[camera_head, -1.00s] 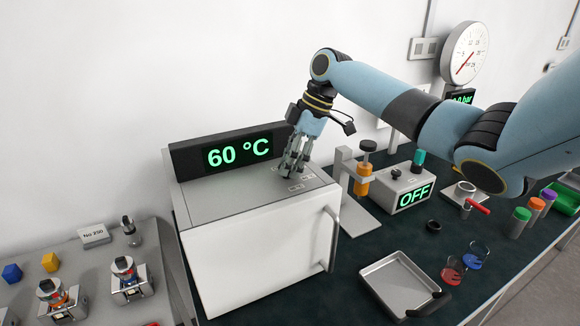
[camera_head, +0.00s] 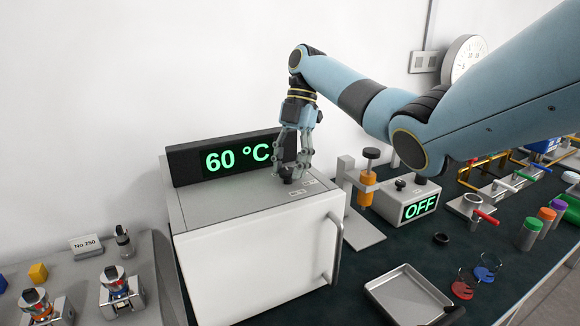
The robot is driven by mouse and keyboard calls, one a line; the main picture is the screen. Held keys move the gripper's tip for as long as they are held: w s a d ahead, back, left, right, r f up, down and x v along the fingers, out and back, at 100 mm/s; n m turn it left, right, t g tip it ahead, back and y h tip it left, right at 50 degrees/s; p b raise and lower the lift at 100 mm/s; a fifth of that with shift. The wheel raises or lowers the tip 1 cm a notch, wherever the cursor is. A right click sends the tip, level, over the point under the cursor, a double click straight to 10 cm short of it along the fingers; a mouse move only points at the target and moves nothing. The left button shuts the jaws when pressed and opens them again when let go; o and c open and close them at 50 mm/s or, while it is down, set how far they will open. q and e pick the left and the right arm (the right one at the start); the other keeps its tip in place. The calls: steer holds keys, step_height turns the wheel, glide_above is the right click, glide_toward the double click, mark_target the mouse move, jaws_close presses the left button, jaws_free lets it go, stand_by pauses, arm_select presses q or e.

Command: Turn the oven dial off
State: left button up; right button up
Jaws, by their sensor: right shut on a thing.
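The white oven (camera_head: 255,248) stands on the dark bench with its door shut. Its black display (camera_head: 222,160) reads 60 °C in green. My right gripper (camera_head: 290,176) points down over the grey top of the oven, in front of the right end of the display. Its fingers are shut on the dark dial (camera_head: 290,181), of which only a small part shows between the fingertips. Small labels (camera_head: 303,188) lie on the oven top next to the dial. My left gripper is not in view.
A stand with an orange cylinder (camera_head: 368,191) and a box reading OFF (camera_head: 418,208) stand right of the oven. A metal tray (camera_head: 405,292) lies in front of them. A grey table with small devices (camera_head: 120,290) is at the left. The wall is close behind.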

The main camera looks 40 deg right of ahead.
steer(key=shift+n+g+p, duration=0.4)
steer(key=shift+n+p, duration=0.1)
steer(key=shift+n, duration=0.5)
steer(key=o, duration=1.1)
